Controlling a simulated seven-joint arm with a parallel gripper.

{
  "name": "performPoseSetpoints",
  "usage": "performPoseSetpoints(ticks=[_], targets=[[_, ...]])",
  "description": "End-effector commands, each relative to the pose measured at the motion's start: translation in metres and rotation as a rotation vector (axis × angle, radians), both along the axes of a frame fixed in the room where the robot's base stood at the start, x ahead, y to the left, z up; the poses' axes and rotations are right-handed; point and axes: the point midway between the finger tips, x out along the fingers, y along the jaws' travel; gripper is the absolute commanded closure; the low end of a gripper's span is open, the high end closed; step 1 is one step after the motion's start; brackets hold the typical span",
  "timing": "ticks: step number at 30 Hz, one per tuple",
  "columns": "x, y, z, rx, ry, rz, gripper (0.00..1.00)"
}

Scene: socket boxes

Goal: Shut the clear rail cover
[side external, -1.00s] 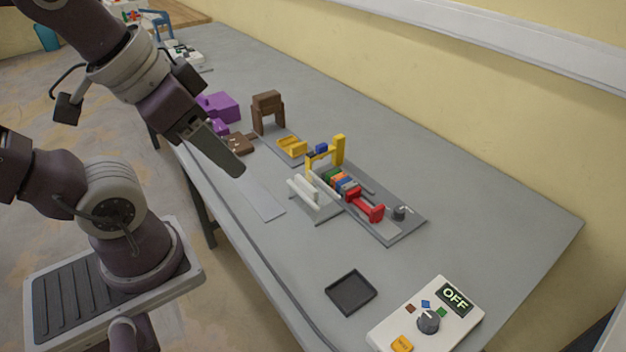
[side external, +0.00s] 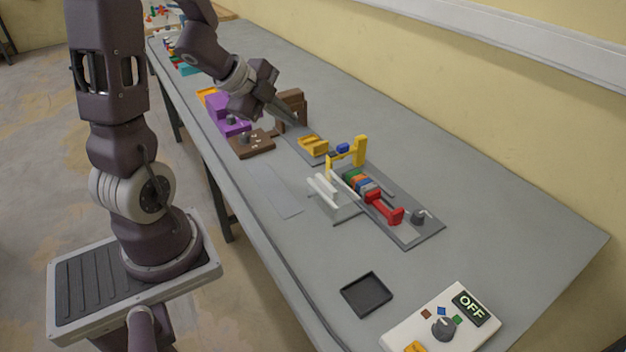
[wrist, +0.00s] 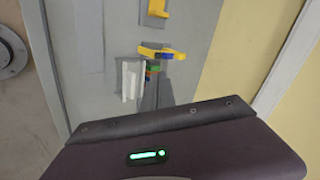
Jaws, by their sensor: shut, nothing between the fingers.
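The rail (side external: 405,229) is a grey strip with several coloured blocks (side external: 357,184) and a red piece (side external: 384,208) on it. What looks like the clear cover (side external: 335,208) lies open to the left of the rail, with white bars (side external: 322,190) on it. Its see-through parts are hard to make out. The white bars also show in the wrist view (wrist: 131,80). My gripper (side external: 295,122) is shut and empty, up beside the brown stand, behind and apart from the cover. Its fingertips are out of sight in the wrist view.
A yellow post with an arm (side external: 360,151) rises at the rail's far end. A yellow holder (side external: 313,145), brown stand (side external: 292,108) and purple block (side external: 228,116) stand farther back. A black tray (side external: 366,294) and a control box reading OFF (side external: 442,322) are in front.

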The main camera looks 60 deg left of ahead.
Motion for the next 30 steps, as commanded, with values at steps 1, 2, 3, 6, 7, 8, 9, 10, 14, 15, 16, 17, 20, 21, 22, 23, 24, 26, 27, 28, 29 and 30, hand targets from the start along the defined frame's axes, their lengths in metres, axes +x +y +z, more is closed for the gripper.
performPoseSetpoints(ticks=[1,2,3,6,7,8,9,10,14,15,16,17,20,21,22,23,24,26,27,28,29,30], targets=[[-0.016,-0.005,-0.024,-0.057,0.058,-0.103,1.0],[-0.026,-0.01,-0.034,-0.093,0.084,-0.168,1.0],[-0.04,-0.017,-0.044,-0.14,0.113,-0.241,1.0],[-0.062,-0.03,-0.056,-0.221,0.153,-0.349,1.0],[-0.066,-0.032,-0.058,-0.235,0.158,-0.365,1.0],[-0.067,-0.034,-0.059,-0.242,0.161,-0.373,1.0],[-0.066,-0.036,-0.062,-0.245,0.162,-0.38,1.0],[-0.064,-0.038,-0.065,-0.246,0.162,-0.381,1.0],[-0.053,-0.047,-0.084,-0.246,0.163,-0.379,1.0],[-0.048,-0.051,-0.091,-0.246,0.163,-0.381,1.0],[-0.045,-0.054,-0.097,-0.246,0.164,-0.38,1.0],[-0.042,-0.056,-0.102,-0.246,0.164,-0.38,1.0],[-0.032,-0.064,-0.12,-0.245,0.165,-0.378,1.0],[-0.027,-0.068,-0.127,-0.246,0.163,-0.379,1.0],[-0.024,-0.07,-0.132,-0.245,0.163,-0.381,1.0],[-0.022,-0.073,-0.137,-0.244,0.163,-0.38,1.0],[-0.014,-0.073,-0.139,-0.238,0.161,-0.382,1.0],[-0.003,-0.072,-0.137,-0.235,0.158,-0.382,1.0],[0.003,-0.072,-0.137,-0.235,0.158,-0.382,1.0],[0.007,-0.072,-0.137,-0.235,0.159,-0.382,1.0],[0.01,-0.072,-0.137,-0.237,0.159,-0.381,1.0],[0.014,-0.072,-0.137,-0.236,0.159,-0.38,1.0]])
